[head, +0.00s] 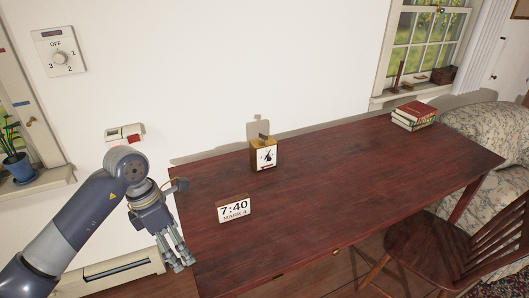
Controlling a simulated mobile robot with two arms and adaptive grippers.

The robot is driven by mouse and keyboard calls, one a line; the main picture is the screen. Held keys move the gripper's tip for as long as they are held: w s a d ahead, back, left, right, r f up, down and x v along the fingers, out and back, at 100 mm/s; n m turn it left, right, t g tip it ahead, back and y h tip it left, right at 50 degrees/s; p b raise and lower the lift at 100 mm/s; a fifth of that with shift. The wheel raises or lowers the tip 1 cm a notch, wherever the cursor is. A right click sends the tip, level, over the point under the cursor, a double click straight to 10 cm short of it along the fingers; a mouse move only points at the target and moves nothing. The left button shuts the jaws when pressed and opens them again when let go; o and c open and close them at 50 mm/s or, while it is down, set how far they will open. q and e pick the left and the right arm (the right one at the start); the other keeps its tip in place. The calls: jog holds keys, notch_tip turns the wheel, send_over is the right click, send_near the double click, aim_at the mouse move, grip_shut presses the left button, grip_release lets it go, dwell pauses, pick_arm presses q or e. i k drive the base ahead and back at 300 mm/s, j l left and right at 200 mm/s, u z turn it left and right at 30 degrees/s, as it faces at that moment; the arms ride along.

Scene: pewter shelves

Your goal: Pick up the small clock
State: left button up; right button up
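A small boxy clock (264,157) with a brass-coloured case and a pale face with dark hands stands upright near the back edge of a dark red wooden table (330,165). A small white block (234,208) reading "7:40 MARK 4" stands nearer the table's left front; it looks like a digital clock or a sign. My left gripper (176,255) hangs at the table's left edge, fingers pointing down. It is apart from both things and appears to hold nothing. Its finger opening is not clear from this angle. My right gripper is out of view.
Several stacked books (414,115) lie at the table's far right. A wooden chair (430,245) stands at the front right, and a floral armchair (490,130) is beyond. A white wall (250,60) runs behind the table. The table's middle and right are clear.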

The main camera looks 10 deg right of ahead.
aim_at(259, 150)
jog(key=i+l, duration=0.7)
jog(key=i, duration=0.15)
jog(key=i+l, duration=0.75)
jog(key=i, duration=0.05)
